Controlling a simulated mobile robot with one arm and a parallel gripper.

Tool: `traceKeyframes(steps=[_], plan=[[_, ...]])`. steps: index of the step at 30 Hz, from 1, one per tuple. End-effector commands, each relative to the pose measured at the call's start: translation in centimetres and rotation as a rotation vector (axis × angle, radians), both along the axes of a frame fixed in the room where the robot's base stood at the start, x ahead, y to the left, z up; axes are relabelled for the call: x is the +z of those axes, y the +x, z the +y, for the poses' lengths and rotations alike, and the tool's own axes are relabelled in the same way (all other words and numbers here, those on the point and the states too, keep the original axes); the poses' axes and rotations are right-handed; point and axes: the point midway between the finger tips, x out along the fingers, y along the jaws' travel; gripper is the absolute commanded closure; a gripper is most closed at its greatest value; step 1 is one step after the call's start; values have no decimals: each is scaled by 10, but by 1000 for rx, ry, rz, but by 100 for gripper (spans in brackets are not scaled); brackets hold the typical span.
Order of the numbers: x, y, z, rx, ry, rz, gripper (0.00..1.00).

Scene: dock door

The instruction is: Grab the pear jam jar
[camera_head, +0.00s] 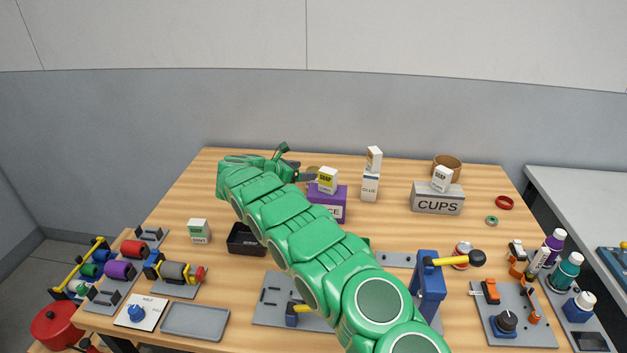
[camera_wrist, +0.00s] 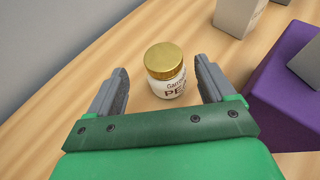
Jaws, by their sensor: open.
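The pear jam jar (camera_wrist: 166,73) has a gold lid and a white label on which "PE" can be read. It stands upright on the wooden table in the wrist view. My gripper (camera_wrist: 160,82) is open, with one grey finger to the left of the jar and one to the right. Both fingers look apart from the jar, and its near lower side is close to the finger gap. In the head view my gripper (camera_head: 296,170) is at the back of the table, and the jar is mostly hidden behind it and the boxes.
A purple box (camera_head: 327,203) with a soap box (camera_head: 327,180) on it stands just right of my gripper. A glue box (camera_head: 370,187) with another box on top is beyond it. A grey CUPS box (camera_head: 437,198) stands further right.

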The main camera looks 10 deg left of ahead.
Motion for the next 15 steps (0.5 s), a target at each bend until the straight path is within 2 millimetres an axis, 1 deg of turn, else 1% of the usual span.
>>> traceKeyframes(steps=[3, 11, 15], plan=[[-5, 8, -9, -2, 1, -1, 17], [-12, 18, -21, -1, 1, 0, 17], [-19, 28, -34, -4, 0, 1, 17]])
